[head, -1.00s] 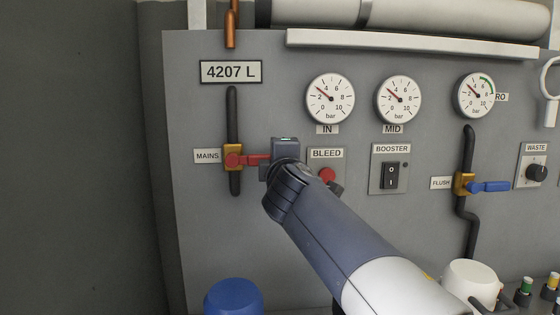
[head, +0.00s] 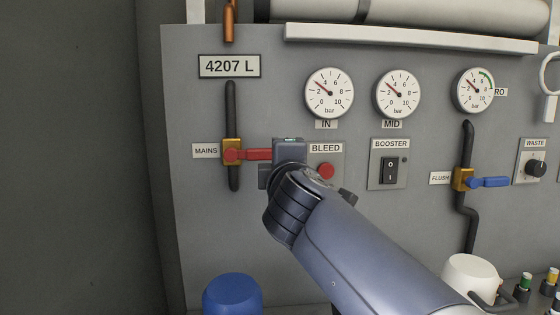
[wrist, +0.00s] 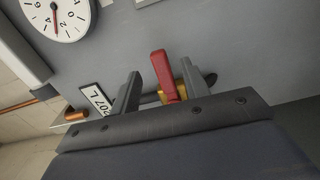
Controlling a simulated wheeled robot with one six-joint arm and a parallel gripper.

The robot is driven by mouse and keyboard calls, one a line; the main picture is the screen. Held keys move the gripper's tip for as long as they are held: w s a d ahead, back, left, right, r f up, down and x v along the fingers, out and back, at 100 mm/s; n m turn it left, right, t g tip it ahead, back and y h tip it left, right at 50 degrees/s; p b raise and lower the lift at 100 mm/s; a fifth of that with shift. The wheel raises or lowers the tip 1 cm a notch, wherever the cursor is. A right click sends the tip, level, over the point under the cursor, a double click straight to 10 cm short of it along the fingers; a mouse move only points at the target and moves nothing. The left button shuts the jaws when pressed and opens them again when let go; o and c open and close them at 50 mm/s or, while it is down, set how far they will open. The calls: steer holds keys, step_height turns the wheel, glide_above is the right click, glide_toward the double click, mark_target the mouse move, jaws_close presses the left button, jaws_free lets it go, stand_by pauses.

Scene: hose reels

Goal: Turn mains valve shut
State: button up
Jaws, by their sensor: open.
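The mains valve has a brass body (head: 232,152) on a dark vertical pipe (head: 231,105), beside the MAINS label (head: 205,151). Its red lever (head: 257,154) points right, crosswise to the pipe. My gripper (wrist: 160,80) is open in front of the panel at the lever's free end. In the wrist view, the red lever (wrist: 164,76) shows between the two spread fingers, with space on both sides; contact is not visible. In the head view, my gripper and wrist hide the lever's tip and the fingers.
A red BLEED button (head: 326,171) is close to the right of my wrist. The BOOSTER switch (head: 390,170) and blue-handled FLUSH valve (head: 489,182) are farther right. Gauges line the panel above. A blue container (head: 232,294) stands below the valve.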

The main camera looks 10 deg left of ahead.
mark_target(254, 154)
steer(key=shift+v, duration=2)
steer(key=shift+w, duration=0.1)
steer(key=p+x, duration=0.1)
steer(key=x, duration=0.9)
steer(key=shift+w+a, duration=0.15)
steer(key=shift+w, duration=0.1)
steer(key=shift+r, duration=0.1)
